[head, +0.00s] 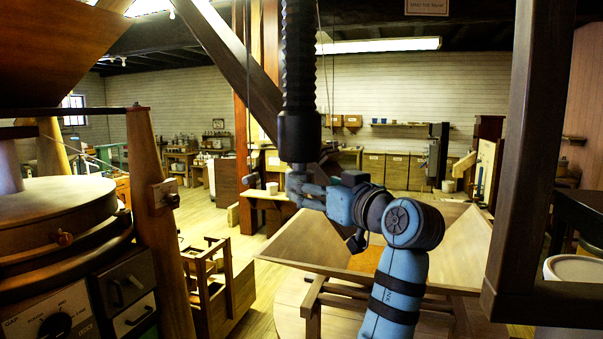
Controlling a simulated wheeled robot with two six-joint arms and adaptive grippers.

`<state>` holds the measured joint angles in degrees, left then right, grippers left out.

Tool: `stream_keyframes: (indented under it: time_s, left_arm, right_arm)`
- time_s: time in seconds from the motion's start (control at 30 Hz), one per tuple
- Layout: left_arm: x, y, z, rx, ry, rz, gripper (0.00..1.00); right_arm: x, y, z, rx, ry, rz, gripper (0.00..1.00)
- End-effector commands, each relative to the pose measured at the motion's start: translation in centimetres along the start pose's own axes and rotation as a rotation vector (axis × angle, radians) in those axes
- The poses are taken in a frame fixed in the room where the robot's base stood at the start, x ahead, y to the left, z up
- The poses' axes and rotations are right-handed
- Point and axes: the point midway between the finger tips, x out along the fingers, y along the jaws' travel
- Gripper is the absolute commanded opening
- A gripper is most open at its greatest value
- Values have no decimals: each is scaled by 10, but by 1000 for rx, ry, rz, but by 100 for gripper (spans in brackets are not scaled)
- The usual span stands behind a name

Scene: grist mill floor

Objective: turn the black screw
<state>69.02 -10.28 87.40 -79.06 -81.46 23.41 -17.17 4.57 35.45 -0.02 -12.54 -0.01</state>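The black screw (298,60) hangs upright at the top middle of the head view, a thick threaded rod. A smooth black collar (299,132) is at its lower end. A blue arm, which I take as my right, rises from the bottom right of the middle and bends left. Its gripper (298,186) is just under the collar, by the narrow lower end of the screw. I cannot tell whether the fingers touch the screw or how far apart they are. My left gripper is not in view.
A wooden hopper (455,245) on a frame stands behind and below my arm. A round millstone casing (55,210) is at left, with a dial panel (55,322) below. A diagonal beam (235,65) and a dark post (525,150) flank the screw. A wooden crate (215,285) sits on the floor.

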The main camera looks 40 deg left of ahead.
Motion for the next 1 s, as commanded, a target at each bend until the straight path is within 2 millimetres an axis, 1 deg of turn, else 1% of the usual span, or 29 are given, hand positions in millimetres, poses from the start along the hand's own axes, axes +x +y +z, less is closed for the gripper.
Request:
stream_keyframes:
  time_s: [0.03,0.1,0.23,0.3,0.4,0.6,0.63,0.87,0.9,0.93,1.0]
  left_arm:
    - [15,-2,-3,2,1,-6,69]
    - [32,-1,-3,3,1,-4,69]
    - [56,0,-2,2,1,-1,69]
    - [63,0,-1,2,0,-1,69]
    - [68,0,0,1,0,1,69]
    - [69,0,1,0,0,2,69]
    - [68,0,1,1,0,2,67]
    - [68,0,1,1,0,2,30]
    - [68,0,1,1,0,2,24]
    - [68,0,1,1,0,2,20]
    - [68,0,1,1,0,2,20]
  right_arm:
    - [-6,0,0,0,0,0,40]
    - [-9,1,-1,0,0,0,40]
    - [-13,1,-1,0,0,0,40]
    - [-14,1,-1,0,-1,0,40]
    - [-15,1,-1,0,-1,0,40]
    - [-14,1,-1,0,-1,-1,40]
    - [-14,1,-1,0,-1,-1,40]
    - [-14,1,-2,0,0,-1,40]
    - [-14,1,-2,0,0,-1,40]
    - [-14,1,-2,1,0,-1,40]
    - [-14,1,-2,1,0,-1,40]
